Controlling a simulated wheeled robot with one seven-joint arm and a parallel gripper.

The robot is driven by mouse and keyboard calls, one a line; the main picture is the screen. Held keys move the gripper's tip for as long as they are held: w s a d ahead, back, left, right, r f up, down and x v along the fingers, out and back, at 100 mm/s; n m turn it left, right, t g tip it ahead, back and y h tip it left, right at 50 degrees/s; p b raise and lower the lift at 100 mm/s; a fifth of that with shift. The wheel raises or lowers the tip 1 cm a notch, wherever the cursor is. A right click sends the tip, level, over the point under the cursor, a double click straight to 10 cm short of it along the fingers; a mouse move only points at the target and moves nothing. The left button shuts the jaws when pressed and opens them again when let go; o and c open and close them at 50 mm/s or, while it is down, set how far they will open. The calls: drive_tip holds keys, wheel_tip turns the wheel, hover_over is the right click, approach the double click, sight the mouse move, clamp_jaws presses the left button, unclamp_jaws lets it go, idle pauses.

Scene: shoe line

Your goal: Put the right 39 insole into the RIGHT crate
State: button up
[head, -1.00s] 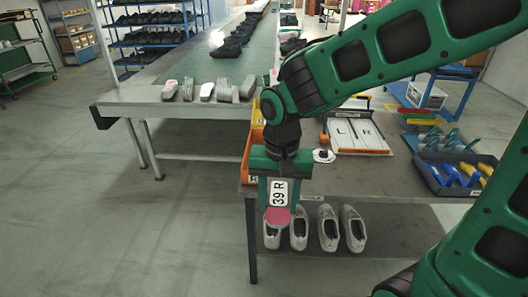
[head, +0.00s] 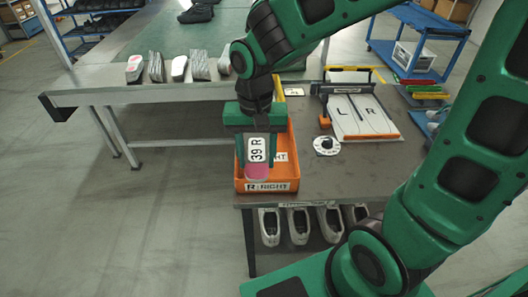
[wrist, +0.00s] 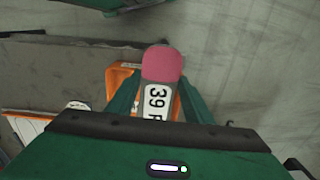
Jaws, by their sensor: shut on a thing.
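My gripper (head: 256,150) is shut on the right 39 insole (head: 257,171), which has a pink end and a white label reading "39 R". The insole hangs pink end down. In the head view it overlaps the orange RIGHT crate (head: 268,186), whose front label reads "R RIGHT"; whether it is above the rim or inside is hard to tell. In the wrist view the insole (wrist: 161,68) sits between the two fingers, with part of the orange crate (wrist: 117,76) behind it.
The crate stands at the left front corner of the grey table (head: 330,185). A white board marked L and R (head: 360,117) and a round white disc (head: 326,146) lie to its right. Several insoles (head: 178,67) stand on the bench behind. Shoes (head: 298,225) sit on the shelf below.

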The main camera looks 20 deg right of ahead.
drive_tip(key=shift+w+d+f, duration=1.25)
drive_tip(key=shift+w+f, duration=0.1)
drive_tip(key=shift+f, duration=0.45)
drive_tip(key=shift+w+d+f, duration=1.2)
drive_tip(key=shift+w+f, duration=0.15)
drive_tip(key=shift+f, duration=0.4)
drive_tip(key=shift+w+d+f, duration=1.25)
drive_tip(key=shift+w+f, duration=0.1)
drive_tip(key=shift+f, duration=0.45)
drive_tip(key=shift+f, duration=0.4)
drive_tip(key=shift+f, duration=0.2)
drive_tip(key=o, duration=1)
drive_tip(key=shift+r, duration=0.1)
